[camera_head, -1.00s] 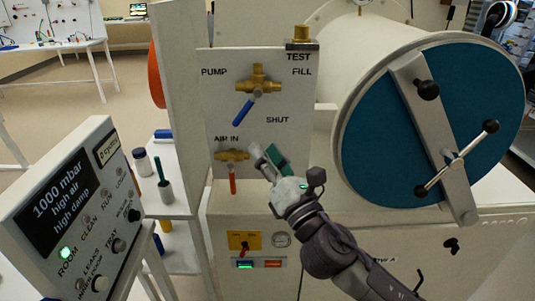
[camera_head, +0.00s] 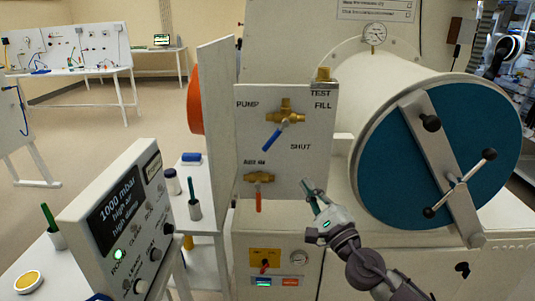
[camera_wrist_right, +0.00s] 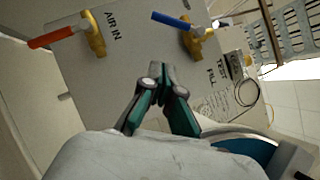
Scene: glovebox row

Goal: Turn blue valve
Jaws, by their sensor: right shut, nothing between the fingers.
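The blue valve handle (camera_head: 275,137) hangs down and to the left from a brass valve body (camera_head: 286,116) on the white panel (camera_head: 318,150), between the labels PUMP, FILL and SHUT. The blue handle also shows at the top of the right wrist view (camera_wrist_right: 171,19). My right gripper (camera_head: 307,187) is in front of the panel, below and to the right of the blue handle and apart from it. In the wrist view its fingers (camera_wrist_right: 157,68) are closed together with nothing between them. My left gripper is not in view.
A second brass valve with a red handle (camera_head: 258,198) sits lower on the panel. A round blue door (camera_head: 410,150) with a clamp bar stands at the right. A grey display box (camera_head: 120,220) reading 1000 mbar is at the left front. A white partition (camera_head: 217,120) borders the panel's left side.

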